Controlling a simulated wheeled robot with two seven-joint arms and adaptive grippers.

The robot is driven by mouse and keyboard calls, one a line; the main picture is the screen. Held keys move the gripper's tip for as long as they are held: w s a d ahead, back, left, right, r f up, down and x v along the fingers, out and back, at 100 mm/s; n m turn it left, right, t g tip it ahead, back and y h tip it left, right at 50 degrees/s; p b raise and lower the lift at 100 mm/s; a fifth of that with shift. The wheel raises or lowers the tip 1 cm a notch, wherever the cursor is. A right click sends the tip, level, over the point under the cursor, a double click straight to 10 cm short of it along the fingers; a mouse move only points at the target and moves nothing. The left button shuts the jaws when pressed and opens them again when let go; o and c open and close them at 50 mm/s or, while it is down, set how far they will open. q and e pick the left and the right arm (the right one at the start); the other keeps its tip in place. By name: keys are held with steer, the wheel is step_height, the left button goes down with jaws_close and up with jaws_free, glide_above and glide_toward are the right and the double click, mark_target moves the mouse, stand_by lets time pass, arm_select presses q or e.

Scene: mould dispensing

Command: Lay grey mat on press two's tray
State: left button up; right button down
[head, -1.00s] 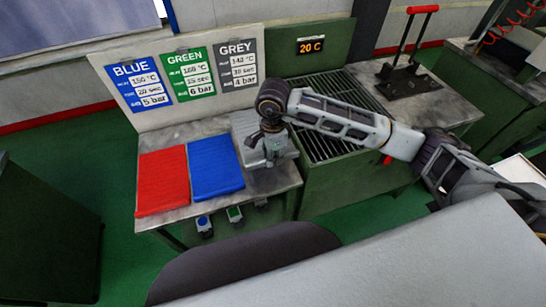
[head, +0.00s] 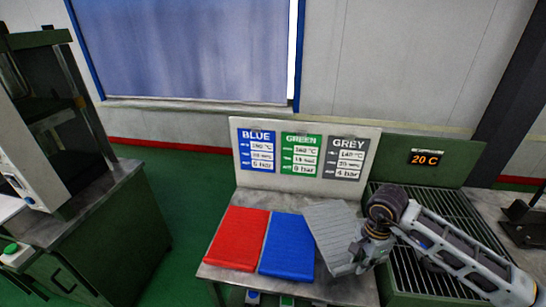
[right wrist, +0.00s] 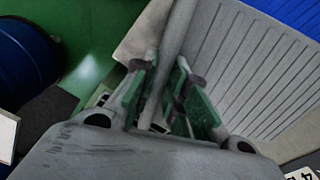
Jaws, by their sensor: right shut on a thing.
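The grey ribbed mat (head: 331,226) is beside the blue mat on the bench, turned at an angle to it. My right gripper (head: 362,251) is shut on the mat's right edge near the front corner. In the right wrist view the fingers (right wrist: 160,102) are at the edge of the ribbed grey mat (right wrist: 253,65). I cannot tell how far the mat is off the bench. A press-like machine (head: 29,140) stands at the far left, partly cut off; I cannot tell its number or make out its tray. My left gripper is not in view.
A red mat (head: 237,238) and the blue mat (head: 287,247) lie on the bench (head: 262,198). A sign board (head: 305,156) stands behind them. A slatted grille (head: 400,285) lies to the right, under my right arm. Green floor (head: 192,190) separates bench and machine.

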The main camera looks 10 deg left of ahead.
steer(key=d+n, duration=0.1)
steer(key=n, duration=0.1)
steer(key=w+d+n, duration=0.1)
steer(key=n, duration=0.1)
steer(key=d+n, duration=0.1)
steer(key=n, duration=0.1)
steer(key=shift+w+d+n, duration=0.1)
steer(key=shift+w+n, duration=0.2)
steer(key=d+n, duration=0.1)
steer(key=n, duration=0.1)
steer(key=w+d+n, duration=0.1)
steer(key=n, duration=0.3)
steer(key=shift+w+d+r, duration=0.15)
steer(key=shift+d, duration=0.35)
